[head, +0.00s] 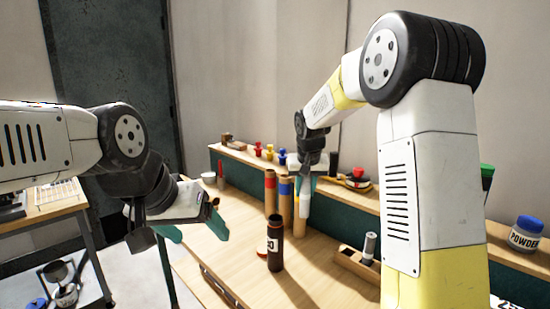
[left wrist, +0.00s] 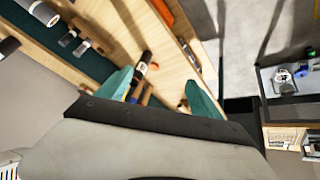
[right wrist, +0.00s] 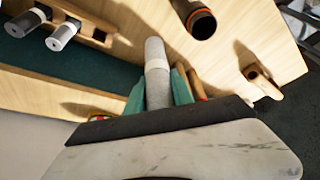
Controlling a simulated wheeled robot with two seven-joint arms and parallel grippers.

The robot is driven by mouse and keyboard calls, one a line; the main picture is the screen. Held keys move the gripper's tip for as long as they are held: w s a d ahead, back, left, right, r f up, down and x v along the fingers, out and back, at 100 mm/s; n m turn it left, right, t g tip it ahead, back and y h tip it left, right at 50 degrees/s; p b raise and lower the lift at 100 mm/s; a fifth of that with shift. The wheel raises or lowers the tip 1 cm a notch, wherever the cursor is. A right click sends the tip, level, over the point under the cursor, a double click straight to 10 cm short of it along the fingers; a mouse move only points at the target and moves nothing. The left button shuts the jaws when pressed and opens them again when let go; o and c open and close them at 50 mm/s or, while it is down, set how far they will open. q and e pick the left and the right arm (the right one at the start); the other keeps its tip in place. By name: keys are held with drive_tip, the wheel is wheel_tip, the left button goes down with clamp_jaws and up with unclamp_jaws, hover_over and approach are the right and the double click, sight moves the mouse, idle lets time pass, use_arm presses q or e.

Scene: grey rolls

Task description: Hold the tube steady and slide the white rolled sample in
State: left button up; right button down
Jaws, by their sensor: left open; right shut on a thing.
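The dark tube (head: 275,246) with a white label stands upright on the wooden table, its mouth up. In the right wrist view the sample (right wrist: 157,67) sticks out past the green fingers. My left gripper (head: 195,232) is open and empty, left of the tube and apart from it. In the left wrist view the tube (left wrist: 139,72) appears between its fingers, beyond them.
Brown tubes with a red band (head: 270,190) and a blue band (head: 286,196) stand close behind the dark tube. A wooden holder (head: 352,262) with a grey roll (head: 369,247) stands at right. A raised shelf carries small items and a powder jar (head: 525,235).

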use_arm(q)
drive_tip(key=shift+o, duration=0.2)
drive_tip(key=w+d+f+n+g+h, duration=0.35)
drive_tip(key=w+f, duration=0.25)
drive_tip(key=w, duration=0.3)
drive_tip(key=w+d+f+n+g+h, duration=0.2)
drive_tip(key=w+f+n+g+h, duration=0.25)
drive_tip(key=w, duration=0.45)
drive_tip(key=n+t+h, duration=0.3)
drive_tip(key=n+h, duration=0.5)
drive_tip(key=n, duration=0.4)
approach(276, 249)
drive_tip(key=shift+w+a+f, duration=0.85)
drive_tip(key=shift+w+f, duration=0.1)
drive_tip(key=shift+w, duration=0.2)
drive_tip(key=shift+t, duration=0.3)
drive_tip(key=d, duration=0.8)
drive_tip(key=w+d, duration=0.1)
drive_tip(key=d, duration=0.2)
drive_tip(key=shift+w+d, duration=0.1)
drive_tip(key=shift+d, duration=0.3)
use_arm(e)
drive_tip(key=a+r+n, duration=0.1)
drive_tip(key=a+r, duration=0.8)
drive_tip(key=r, duration=0.1)
drive_tip(key=shift+r, duration=0.3)
drive_tip(key=shift+s+a, duration=0.1)
